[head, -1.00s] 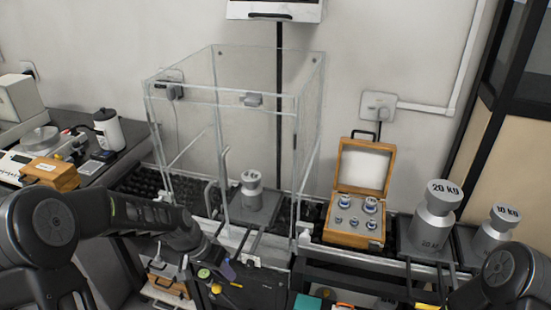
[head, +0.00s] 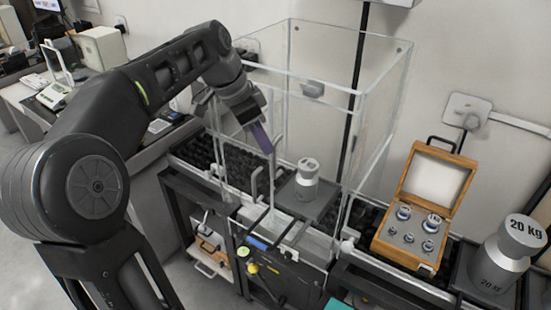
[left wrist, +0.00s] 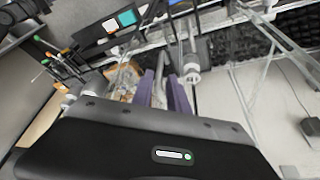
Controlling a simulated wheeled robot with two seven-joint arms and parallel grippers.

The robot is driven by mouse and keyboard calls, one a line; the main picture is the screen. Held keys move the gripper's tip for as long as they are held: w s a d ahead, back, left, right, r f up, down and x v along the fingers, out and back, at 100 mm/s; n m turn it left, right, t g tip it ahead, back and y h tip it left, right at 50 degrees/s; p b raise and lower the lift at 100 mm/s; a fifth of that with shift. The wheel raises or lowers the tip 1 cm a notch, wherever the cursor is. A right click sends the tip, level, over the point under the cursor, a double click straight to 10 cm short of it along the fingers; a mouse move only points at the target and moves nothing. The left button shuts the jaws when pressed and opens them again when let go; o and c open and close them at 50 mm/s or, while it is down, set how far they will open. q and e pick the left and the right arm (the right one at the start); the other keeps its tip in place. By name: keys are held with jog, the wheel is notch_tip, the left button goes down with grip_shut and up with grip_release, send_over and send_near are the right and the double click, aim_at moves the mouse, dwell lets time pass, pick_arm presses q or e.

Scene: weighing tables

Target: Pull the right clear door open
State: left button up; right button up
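A clear-walled case (head: 335,88) stands on the dark bench. A metal weight (head: 308,178) stands on a plate inside it. Its front has two upright bar handles; the right door's handle (head: 277,160) is beside my left gripper (head: 264,140), and the left handle (head: 256,183) is lower and to the left. In the left wrist view my purple fingers (left wrist: 162,90) are apart, with a thin grey bar showing between them; I cannot tell whether they touch it. The thin door panels are hard to make out. My right gripper is out of view.
An open wooden box of small weights (head: 425,205) and a 20 kg weight (head: 508,255) stand to the right. A black control unit (head: 285,270) sits below the case front. A side bench with a balance (head: 55,95) is at the left.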

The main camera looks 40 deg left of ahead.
aim_at(274, 174)
pick_arm(q)
jog(key=x, duration=0.7)
jog(key=shift+p, duration=0.35)
jog(key=shift+c, duration=0.2)
grip_shut()
dwell(0.9)
